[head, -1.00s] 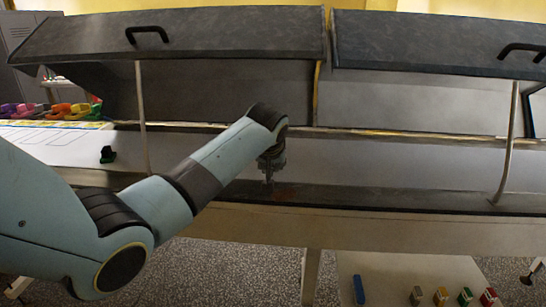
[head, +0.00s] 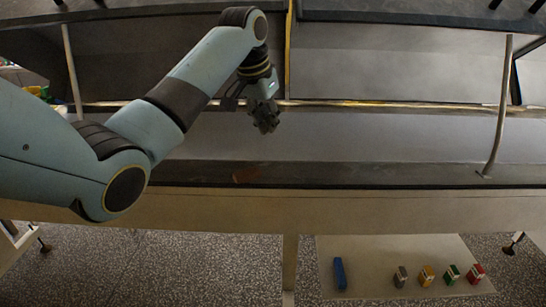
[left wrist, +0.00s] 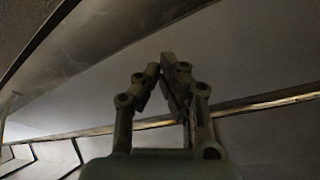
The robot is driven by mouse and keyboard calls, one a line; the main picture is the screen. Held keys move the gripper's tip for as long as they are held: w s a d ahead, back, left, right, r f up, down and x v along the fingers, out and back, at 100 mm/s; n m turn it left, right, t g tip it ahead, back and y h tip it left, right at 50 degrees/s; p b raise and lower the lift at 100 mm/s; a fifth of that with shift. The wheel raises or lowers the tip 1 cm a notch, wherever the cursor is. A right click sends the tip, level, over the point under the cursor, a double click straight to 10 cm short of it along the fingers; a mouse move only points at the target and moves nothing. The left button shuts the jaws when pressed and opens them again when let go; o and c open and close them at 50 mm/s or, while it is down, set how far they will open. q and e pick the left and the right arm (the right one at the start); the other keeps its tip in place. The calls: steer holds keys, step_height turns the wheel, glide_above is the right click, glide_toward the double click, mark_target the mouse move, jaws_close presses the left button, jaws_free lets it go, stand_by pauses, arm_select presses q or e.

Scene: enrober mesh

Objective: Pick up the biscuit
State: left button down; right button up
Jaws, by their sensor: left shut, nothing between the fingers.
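A flat reddish-brown patch, which looks like the biscuit (head: 245,176), lies on the dark strip along the front edge of the machine in the head view. It is dim and its outline is hard to make out. My left gripper (head: 266,124) is above and behind it, clear of it, over the grey bed. In the left wrist view its fingers (left wrist: 167,66) are closed together with nothing between them. The biscuit does not show in the left wrist view. My right gripper is in neither view.
Raised dark hoods (head: 420,17) hang over the bed, held by thin posts (head: 497,105). A gold-coloured rail (head: 400,104) runs along the back.

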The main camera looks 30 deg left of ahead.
mark_target(262, 171)
arm_select(q)
steer(key=x, duration=0.3)
steer(key=shift+s+f, duration=0.2)
steer(key=shift+f, duration=0.25)
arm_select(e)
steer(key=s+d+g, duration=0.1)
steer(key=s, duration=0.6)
arm_select(q)
steer(key=x, duration=0.4)
steer(key=shift+w+f, duration=0.15)
steer(key=shift+f, duration=0.1)
steer(key=shift+s+a+f+p, duration=0.1)
steer(key=shift+s+f+p, duration=0.05)
steer(key=shift+s+p, duration=0.95)
steer(key=shift+s, duration=0.9)
steer(key=s+p, duration=0.1)
steer(key=p, duration=0.2)
steer(key=shift+s, duration=0.3)
steer(key=shift+s+p, duration=0.25)
steer(key=shift+p, duration=0.05)
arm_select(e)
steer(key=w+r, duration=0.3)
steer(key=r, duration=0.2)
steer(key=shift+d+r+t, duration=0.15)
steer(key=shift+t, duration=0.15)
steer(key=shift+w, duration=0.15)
